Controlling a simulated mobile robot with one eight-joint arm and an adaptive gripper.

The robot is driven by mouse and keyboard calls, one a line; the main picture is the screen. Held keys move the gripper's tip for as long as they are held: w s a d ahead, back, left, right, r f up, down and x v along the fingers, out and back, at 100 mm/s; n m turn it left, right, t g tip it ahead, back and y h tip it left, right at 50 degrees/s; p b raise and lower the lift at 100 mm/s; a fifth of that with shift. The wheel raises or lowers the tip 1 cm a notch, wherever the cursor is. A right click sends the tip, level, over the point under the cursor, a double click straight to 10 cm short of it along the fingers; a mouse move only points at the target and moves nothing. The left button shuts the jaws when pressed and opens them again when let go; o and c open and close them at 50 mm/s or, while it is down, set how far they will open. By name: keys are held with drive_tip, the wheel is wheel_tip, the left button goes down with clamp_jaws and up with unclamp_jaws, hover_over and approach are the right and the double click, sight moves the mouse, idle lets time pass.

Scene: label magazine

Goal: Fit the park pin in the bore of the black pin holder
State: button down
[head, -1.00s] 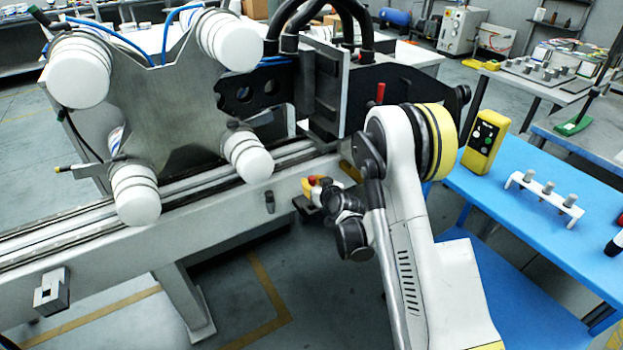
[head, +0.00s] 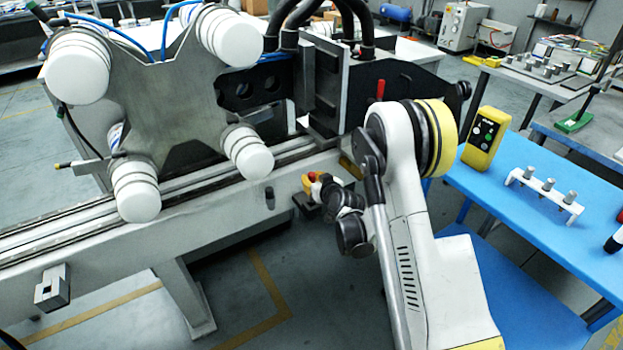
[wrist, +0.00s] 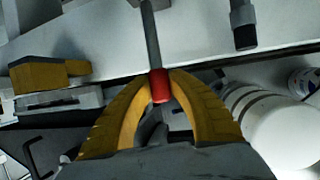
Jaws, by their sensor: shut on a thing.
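My gripper (wrist: 160,86) has yellow fingers shut on the red head of the park pin (wrist: 161,87). The pin's grey shaft points up in the wrist view, and its far end is cut off by the frame's top edge. In the head view my gripper (head: 313,181) is small, in front of the grey beam, with red showing at it. The black pin holder (head: 269,194) is a small dark cylinder on the beam's face, left of my gripper. In the wrist view the holder (wrist: 242,25) is right of the pin and apart from it. Its bore cannot be made out.
The long grey beam (head: 228,215) carries rails and a plate with white suction cups (head: 137,190). A yellow block (wrist: 45,74) is left of the pin. A red-topped part (head: 380,91) stands near the black plate. A blue table (head: 520,215) holds a white pin rack (head: 545,194).

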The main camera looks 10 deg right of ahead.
drive_tip(key=shift+f, duration=2.8)
drive_tip(key=c, duration=1.2)
unclamp_jaws()
wheel_tip(320, 180, up, 10)
